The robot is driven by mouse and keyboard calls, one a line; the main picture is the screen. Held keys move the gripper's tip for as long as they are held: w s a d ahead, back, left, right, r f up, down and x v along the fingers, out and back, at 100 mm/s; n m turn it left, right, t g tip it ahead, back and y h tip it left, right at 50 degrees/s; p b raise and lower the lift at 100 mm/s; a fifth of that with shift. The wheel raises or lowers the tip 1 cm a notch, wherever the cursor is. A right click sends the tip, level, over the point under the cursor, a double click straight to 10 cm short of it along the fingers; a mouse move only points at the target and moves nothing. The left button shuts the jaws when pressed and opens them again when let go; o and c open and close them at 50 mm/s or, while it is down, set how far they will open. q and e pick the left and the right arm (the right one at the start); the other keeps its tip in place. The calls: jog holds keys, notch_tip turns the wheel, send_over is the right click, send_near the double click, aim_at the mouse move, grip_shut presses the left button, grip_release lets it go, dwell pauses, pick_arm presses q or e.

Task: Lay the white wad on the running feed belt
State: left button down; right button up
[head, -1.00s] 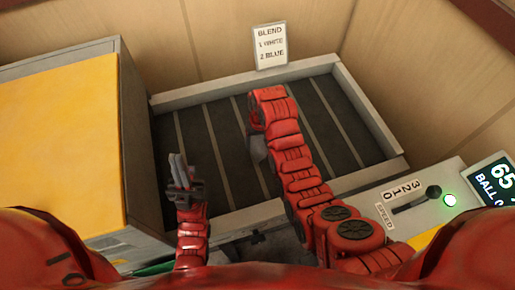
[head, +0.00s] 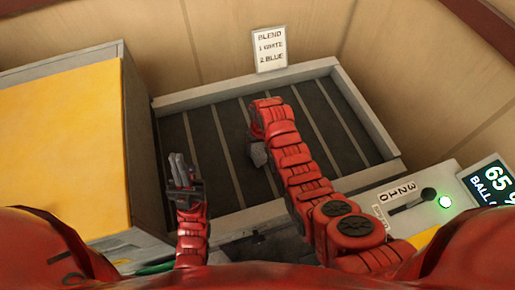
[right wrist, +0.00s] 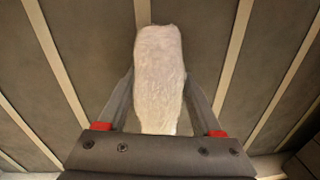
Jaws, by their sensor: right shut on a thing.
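The white wad (right wrist: 158,80) is a pale, oblong fluffy piece between the two fingers of my right gripper (right wrist: 160,105) in the right wrist view. The gripper is shut on it. Behind it is the dark feed belt (head: 335,125) with light slats. A gap between wad and belt cannot be judged. In the head view my right gripper (head: 259,154) is over the middle of the belt, mostly behind my arm, and the wad is hidden. My left gripper (head: 178,168) is near the belt's left front corner, its fingers close together, with no object seen in it.
A pale raised frame (head: 240,84) surrounds the belt. A sign (head: 269,48) reading "BLEND 1 WHITE 2 BLUE" stands behind it. A cabinet with a yellow top (head: 60,140) stands left. A speed lever (head: 428,194), green lamp (head: 445,202) and display (head: 490,183) are at right.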

jog(key=shift+f+b, duration=0.3)
jog(key=shift+f, duration=0.1)
jog(key=o, duration=1.5)
jog(key=shift+r, duration=0.1)
